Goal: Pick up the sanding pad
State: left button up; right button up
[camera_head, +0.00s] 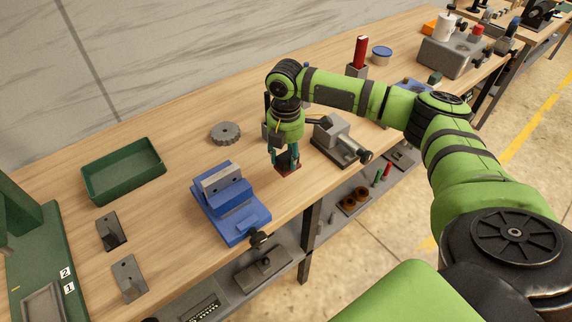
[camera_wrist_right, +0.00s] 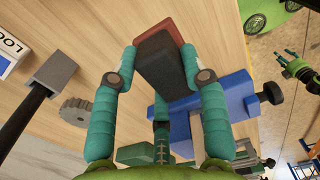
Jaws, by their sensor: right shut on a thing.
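The sanding pad (camera_wrist_right: 166,55) is a dark grey block with a red base layer. In the right wrist view it sits between the two teal fingers of my right gripper (camera_wrist_right: 162,78), which is shut on its sides. In the head view the right gripper (camera_head: 285,163) points down at the bench's front edge, with the pad's red base (camera_head: 288,171) under the fingertips. I cannot tell whether the pad touches the bench. A small dark and teal shape at the right edge of the wrist view looks like my left gripper (camera_wrist_right: 301,68); its fingers are too small to read.
A blue vise (camera_head: 232,208) stands close to the left of the right gripper. A grey clamp-like device (camera_head: 340,138) stands close to its right. A gear (camera_head: 225,132) and a green tray (camera_head: 124,171) lie farther left. The bench (camera_head: 165,222) has bare wood between them.

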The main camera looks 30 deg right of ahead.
jog(key=s+d+r+b, duration=0.2)
jog(key=s+d+r, duration=0.5)
jog(key=s, duration=0.2)
jog(key=shift+s+b, duration=0.25)
jog(key=shift+b, duration=0.05)
